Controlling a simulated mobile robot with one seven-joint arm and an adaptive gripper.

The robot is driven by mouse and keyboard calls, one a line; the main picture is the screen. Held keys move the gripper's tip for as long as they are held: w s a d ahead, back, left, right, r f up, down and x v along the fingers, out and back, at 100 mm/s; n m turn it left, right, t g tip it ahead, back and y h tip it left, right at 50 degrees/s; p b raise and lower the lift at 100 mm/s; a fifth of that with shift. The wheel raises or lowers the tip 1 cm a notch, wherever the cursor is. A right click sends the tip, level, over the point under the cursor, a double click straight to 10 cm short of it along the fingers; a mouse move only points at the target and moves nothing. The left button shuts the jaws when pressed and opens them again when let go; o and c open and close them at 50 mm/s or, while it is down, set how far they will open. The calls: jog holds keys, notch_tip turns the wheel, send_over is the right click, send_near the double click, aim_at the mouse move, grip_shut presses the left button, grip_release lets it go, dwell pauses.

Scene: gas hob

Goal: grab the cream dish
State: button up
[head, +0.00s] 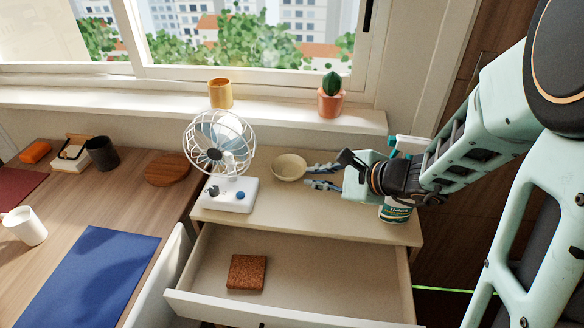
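The cream dish (289,167) is a small round shallow bowl standing upright on the cabinet top, to the right of the fan. It looks empty. My gripper (310,176) is just to the right of the dish, low over the cabinet top, with its fingers pointing left towards it. The two fingers are spread apart with a gap between them, and nothing shows in the gap. The fingertips appear close to the dish's right rim but not around it; whether they touch it I cannot tell.
A white desk fan (230,195) stands left of the dish. A labelled can (395,213) is partly hidden under my arm. Below, an open drawer (315,275) holds a brown cork square (247,272). A cactus pot (331,102) and yellow cup (220,93) stand on the sill.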

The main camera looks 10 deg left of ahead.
aim_at(292, 187)
jog(key=b+x, duration=0.1)
jog(key=x, duration=0.8)
jog(key=shift+a, duration=0.1)
grip_shut()
jog(key=shift+s+r, duration=0.1)
jog(key=shift+r, duration=0.15)
